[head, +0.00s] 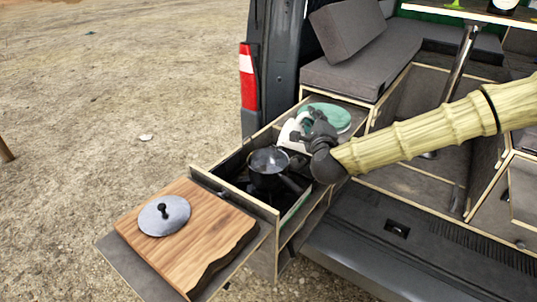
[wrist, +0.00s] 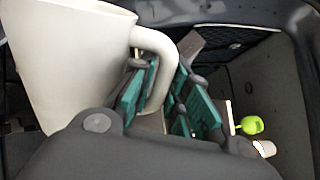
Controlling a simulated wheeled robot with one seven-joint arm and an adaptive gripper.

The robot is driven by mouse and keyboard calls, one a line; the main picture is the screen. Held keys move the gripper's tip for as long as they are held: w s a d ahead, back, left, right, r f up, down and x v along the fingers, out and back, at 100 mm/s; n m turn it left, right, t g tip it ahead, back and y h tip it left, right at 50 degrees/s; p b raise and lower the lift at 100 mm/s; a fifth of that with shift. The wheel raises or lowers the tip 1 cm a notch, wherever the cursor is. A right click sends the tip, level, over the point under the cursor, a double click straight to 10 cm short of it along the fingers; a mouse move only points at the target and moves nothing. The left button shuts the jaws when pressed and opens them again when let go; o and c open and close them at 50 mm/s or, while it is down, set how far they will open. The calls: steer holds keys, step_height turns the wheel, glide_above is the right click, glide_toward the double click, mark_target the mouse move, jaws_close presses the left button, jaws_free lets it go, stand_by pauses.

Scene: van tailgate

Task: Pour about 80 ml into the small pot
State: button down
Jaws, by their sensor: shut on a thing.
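The small dark pot (head: 266,181) stands without a lid in the pull-out drawer, on what looks like a stove. Its inside looks dark, and I cannot tell how much is in it. My gripper (head: 305,128) is behind and to the right of the pot, shut on the handle of a cream-white jug (head: 287,131). The jug is close beside the pot's far rim and partly hidden by the gripper. The wrist view shows the jug's body (wrist: 65,60) at left and the green finger pads (wrist: 165,92) around its handle (wrist: 158,55). No stream of liquid is visible.
A round grey lid (head: 178,217) with a black knob lies on the wooden board (head: 205,250) in front. A green round thing (head: 335,116) sits behind the gripper. The drawer's wooden walls (head: 235,198) surround the pot. A bright green object (wrist: 252,125) shows in the wrist view.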

steer(key=d+f+m+b, duration=0.1)
steer(key=f+b, duration=0.1)
steer(key=d+f+m+b, duration=0.1)
steer(key=f+b, duration=0.1)
steer(key=b, duration=0.1)
steer(key=shift+d+m, duration=0.1)
steer(key=shift+m, duration=0.2)
steer(key=shift+b, duration=0.4)
steer(key=shift+d+r+m, duration=0.1)
steer(key=shift+r+m, duration=0.05)
steer(key=shift+m, duration=0.15)
steer(key=d+f+m+b, duration=0.1)
steer(key=f+b, duration=0.1)
steer(key=b, duration=0.1)
steer(key=shift+w+d+f+m+b, duration=0.1)
steer(key=shift+d+f+m+b, duration=0.1)
steer(key=shift+m+b, duration=0.2)
steer(key=shift+d+f+m+b, duration=0.8)
steer(key=shift+d+b, duration=0.1)
steer(key=shift+b, duration=0.65)
steer(key=shift+d+f, duration=0.1)
steer(key=shift+f, duration=0.05)
steer(key=d+f+m+b, duration=0.4)
steer(key=f+m+b, duration=0.1)
steer(key=b, duration=0.7)
steer(key=shift+w+f+m, duration=0.15)
steer(key=shift+f+m, duration=0.15)
steer(key=shift+f, duration=0.5)
